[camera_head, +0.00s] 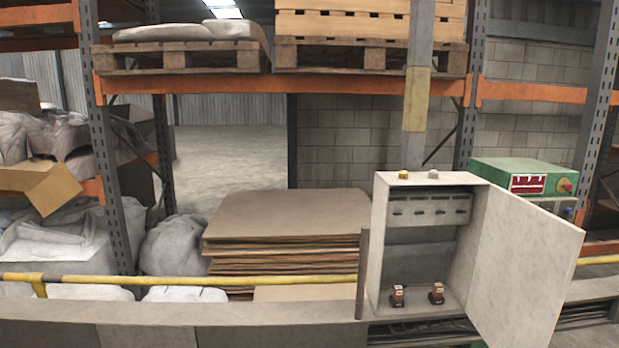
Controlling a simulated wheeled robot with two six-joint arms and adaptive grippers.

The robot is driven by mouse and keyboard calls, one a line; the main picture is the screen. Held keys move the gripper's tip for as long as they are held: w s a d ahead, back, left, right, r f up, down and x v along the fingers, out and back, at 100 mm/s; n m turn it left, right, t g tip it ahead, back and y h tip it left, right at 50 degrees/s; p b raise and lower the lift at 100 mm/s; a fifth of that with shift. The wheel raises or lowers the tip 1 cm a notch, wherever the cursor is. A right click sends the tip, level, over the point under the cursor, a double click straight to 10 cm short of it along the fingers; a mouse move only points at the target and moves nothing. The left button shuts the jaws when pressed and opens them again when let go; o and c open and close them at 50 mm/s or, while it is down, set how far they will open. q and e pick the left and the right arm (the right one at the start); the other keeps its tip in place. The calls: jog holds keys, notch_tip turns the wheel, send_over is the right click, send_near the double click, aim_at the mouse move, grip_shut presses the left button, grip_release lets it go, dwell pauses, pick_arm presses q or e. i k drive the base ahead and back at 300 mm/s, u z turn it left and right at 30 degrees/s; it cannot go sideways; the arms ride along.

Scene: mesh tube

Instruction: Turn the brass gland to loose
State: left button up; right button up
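The brass gland (403,174) is a small gold-coloured fitting on the top face of an open grey cabinet (378,235). A similar grey gland (434,174) sits to its right on the same top face. The brass gland is too small in the picture to tell whether it is tight or loose. Neither of my grippers shows in the head view, and nothing touches the gland.
The cabinet door (527,270) stands open to the right. Inside are two small red devices (397,296). A green box (520,178) stands behind right. A yellow rail (180,280) runs left of the cabinet. A grey post (419,80) rises behind the glands.

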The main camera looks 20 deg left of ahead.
aim_at(402, 174)
jog(key=z, duration=0.95)
jog(key=i, duration=1)
jog(key=u, duration=0.6)
jog(key=i, duration=0.75)
jog(key=u, duration=0.7)
